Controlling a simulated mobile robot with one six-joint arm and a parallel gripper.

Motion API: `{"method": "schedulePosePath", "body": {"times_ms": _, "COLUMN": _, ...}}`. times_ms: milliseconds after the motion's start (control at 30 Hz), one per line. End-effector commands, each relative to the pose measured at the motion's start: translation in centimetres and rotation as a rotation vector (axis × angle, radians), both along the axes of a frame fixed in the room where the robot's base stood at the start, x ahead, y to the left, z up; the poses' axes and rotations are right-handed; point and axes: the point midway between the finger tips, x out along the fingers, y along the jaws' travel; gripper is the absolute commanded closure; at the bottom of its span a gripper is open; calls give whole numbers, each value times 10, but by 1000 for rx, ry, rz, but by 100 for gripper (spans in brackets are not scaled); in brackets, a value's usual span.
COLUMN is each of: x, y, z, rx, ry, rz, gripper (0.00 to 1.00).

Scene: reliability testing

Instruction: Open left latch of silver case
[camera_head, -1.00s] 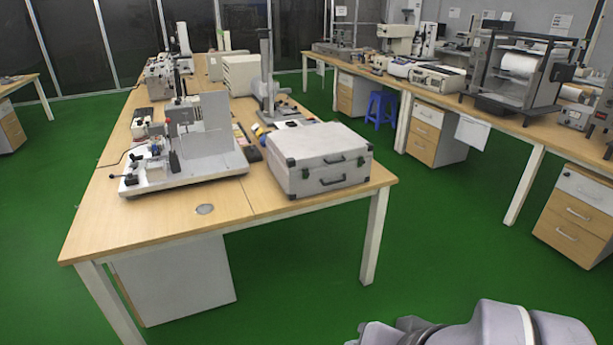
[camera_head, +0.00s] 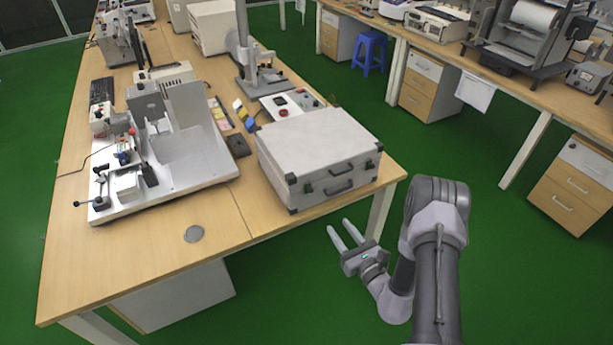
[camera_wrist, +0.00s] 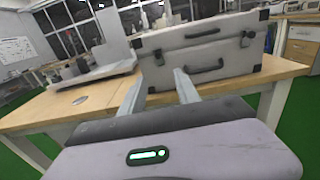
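The wooden table (camera_head: 225,213) has bare room left of the case. A white instrument on a base plate (camera_head: 190,165) stands there, and a stand with a column (camera_head: 243,50) is behind. A second bench with drawers (camera_head: 430,90) runs along the right. The green floor is open between them.

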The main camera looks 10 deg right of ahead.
Motion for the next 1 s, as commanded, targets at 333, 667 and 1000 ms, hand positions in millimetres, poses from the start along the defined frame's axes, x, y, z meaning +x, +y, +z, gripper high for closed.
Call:
{"method": "schedulePosePath", "body": {"times_ms": 333, "x": 90, "y": 32, "z": -2, "rx": -1, "ry": -7, "rz": 9, "gripper": 62}}
{"method": "schedulePosePath", "body": {"times_ms": 667, "x": 154, "y": 52, "z": -1, "rx": 1, "ry": -2, "rz": 8, "gripper": 62}}
{"method": "schedulePosePath", "body": {"times_ms": 1000, "x": 160, "y": 55, "z": 0, "rx": 2, "ry": 0, "rz": 8, "gripper": 62}}
